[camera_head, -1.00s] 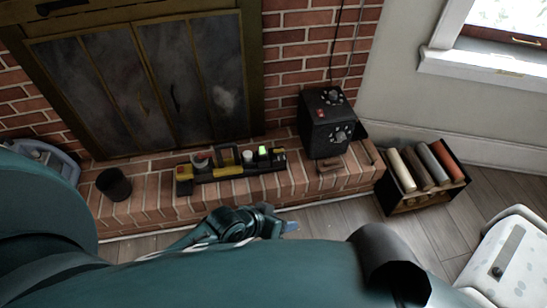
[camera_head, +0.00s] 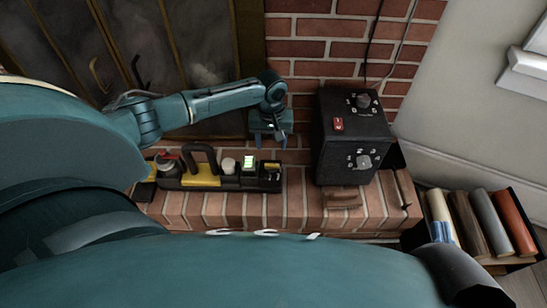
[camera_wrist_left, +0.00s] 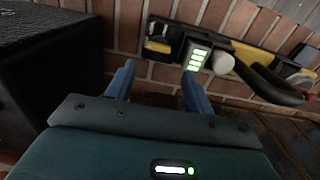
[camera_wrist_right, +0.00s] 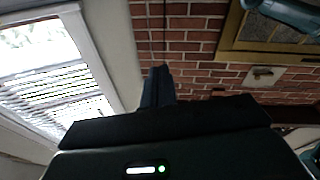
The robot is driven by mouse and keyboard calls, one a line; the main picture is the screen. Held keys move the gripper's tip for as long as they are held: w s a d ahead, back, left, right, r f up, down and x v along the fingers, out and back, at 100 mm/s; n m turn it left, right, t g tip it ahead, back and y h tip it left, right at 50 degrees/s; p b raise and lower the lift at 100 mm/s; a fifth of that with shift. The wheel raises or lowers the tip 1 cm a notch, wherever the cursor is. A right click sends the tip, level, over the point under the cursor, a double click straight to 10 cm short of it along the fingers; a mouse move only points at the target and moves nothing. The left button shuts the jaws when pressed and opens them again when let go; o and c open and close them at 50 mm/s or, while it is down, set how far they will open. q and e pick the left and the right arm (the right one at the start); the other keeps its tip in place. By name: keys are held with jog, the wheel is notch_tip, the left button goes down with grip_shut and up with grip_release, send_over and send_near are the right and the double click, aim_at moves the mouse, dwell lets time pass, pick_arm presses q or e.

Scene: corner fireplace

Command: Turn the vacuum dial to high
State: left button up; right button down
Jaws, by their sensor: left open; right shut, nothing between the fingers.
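A black box (camera_head: 350,140) stands on the brick hearth right of my left gripper. Its face carries an upper dial (camera_head: 363,101), a red switch (camera_head: 338,124) and a lower dial (camera_head: 363,161) with marks around them. The marks are too small to read, and I cannot tell which dial is the vacuum's. My left gripper (camera_head: 271,140) is open and empty, pointing down beside the box, apart from the dials. In the left wrist view the box's dark side (camera_wrist_left: 45,75) is left of the open fingers (camera_wrist_left: 157,85). My right gripper (camera_head: 440,228) is shut and empty at the lower right.
A black and yellow tool holder (camera_head: 205,182) with a lit green display lies on the hearth below my left gripper. A brown block (camera_head: 342,197) sits before the box. A rack of rolls (camera_head: 482,222) stands at right. Cords run up the wall.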

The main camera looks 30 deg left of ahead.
pick_arm(q)
notch_tip(320, 180, down, 10)
jog(key=b, duration=0.4)
jog(key=shift+w+f+b, duration=0.1)
jog(key=shift+b, duration=0.2)
pick_arm(e)
jog(key=shift+w+a+f+m+y, duration=0.2)
jog(key=shift+w+a+m+y, duration=0.05)
jog(key=shift+a+m+y, duration=0.3)
jog(key=shift+d+r, duration=0.1)
jog(key=shift+r, duration=0.1)
pick_arm(q)
jog(key=c, duration=0.7)
pick_arm(e)
jog(key=shift+s, duration=0.1)
